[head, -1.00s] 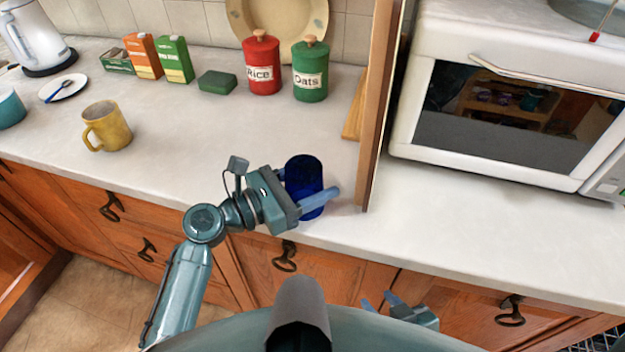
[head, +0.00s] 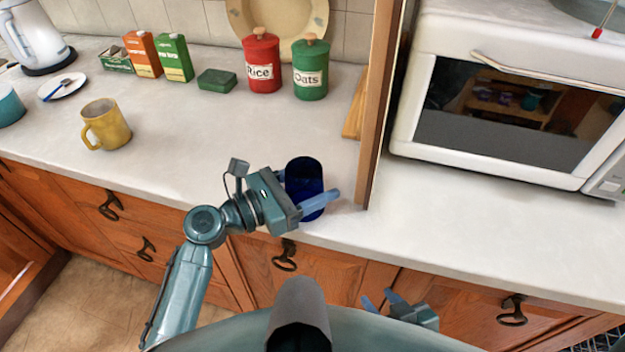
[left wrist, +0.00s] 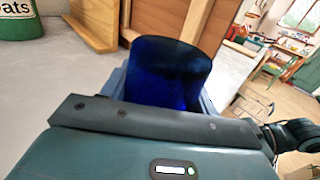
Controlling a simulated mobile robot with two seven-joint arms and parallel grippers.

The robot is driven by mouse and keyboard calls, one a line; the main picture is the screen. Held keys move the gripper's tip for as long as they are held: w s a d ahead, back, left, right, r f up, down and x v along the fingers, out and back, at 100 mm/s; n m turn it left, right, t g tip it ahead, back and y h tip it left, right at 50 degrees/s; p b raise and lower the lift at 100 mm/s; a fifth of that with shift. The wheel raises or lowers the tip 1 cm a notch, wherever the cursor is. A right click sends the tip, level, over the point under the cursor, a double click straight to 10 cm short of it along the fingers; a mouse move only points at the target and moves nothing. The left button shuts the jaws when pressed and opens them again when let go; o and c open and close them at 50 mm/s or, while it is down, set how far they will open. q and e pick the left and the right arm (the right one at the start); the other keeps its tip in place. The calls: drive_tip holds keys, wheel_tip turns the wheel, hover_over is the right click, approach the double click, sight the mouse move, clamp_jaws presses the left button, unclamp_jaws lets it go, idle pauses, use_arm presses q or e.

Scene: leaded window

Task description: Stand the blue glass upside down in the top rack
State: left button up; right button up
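The blue glass (head: 304,178) stands near the counter's front edge, left of the wooden panel; it looks upright, with a dark top. It fills the middle of the left wrist view (left wrist: 168,75). My left gripper (head: 308,186) comes from the left with one finger on each side of the glass. In the left wrist view both fingers lie against its sides. I cannot tell whether the glass is clear of the counter. My right gripper (head: 378,298) is low in front of the drawers, empty, its fingers apart. The top rack cannot be made out.
A wooden panel (head: 378,110) rises just right of the glass. A microwave (head: 515,95) stands beyond it. A yellow mug (head: 106,124), red rice canister (head: 262,62) and green oats canister (head: 310,70) stand on the counter (head: 190,125). Dark wire (head: 603,341) shows at the lower right corner.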

use_arm(q)
drive_tip(key=o, duration=0.5)
drive_tip(key=b+v, duration=0.1)
drive_tip(key=v, duration=1.2)
drive_tip(key=shift+a+b, duration=0.1)
drive_tip(key=shift+b, duration=0.2)
use_arm(e)
drive_tip(key=shift+a, duration=0.4)
